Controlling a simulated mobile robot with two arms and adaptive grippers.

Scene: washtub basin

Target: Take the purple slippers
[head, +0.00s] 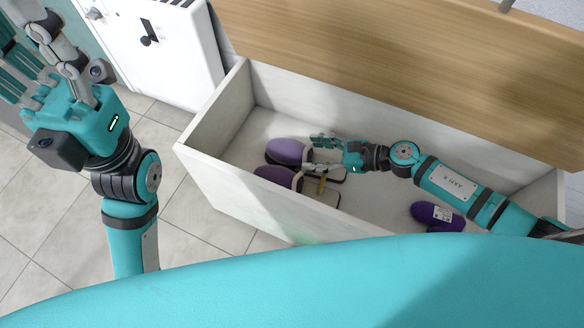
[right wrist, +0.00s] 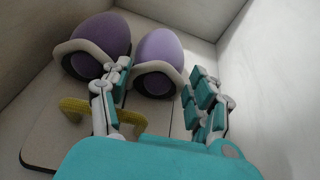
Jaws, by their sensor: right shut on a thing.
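In the head view two purple slippers lie side by side in the left part of an open drawer: an upper, lighter one (head: 287,151) and a lower, darker one (head: 275,176). In the right wrist view the lighter slipper (right wrist: 160,60) is on the right and the darker one (right wrist: 101,37) on the left. My right gripper (head: 316,154) is shut on the lighter slipper, with one finger between the slippers and the other on its far side. The exact contact is hard to see. My left gripper (head: 60,62) is raised outside the drawer, open and empty.
The white drawer (head: 208,187) has walls around the slippers. A dark purple labelled item (head: 437,215) lies in its right part. A yellow curved piece (right wrist: 88,110) is near the slippers. A wooden top (head: 390,75) overhangs behind; a white appliance (head: 170,50) stands left.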

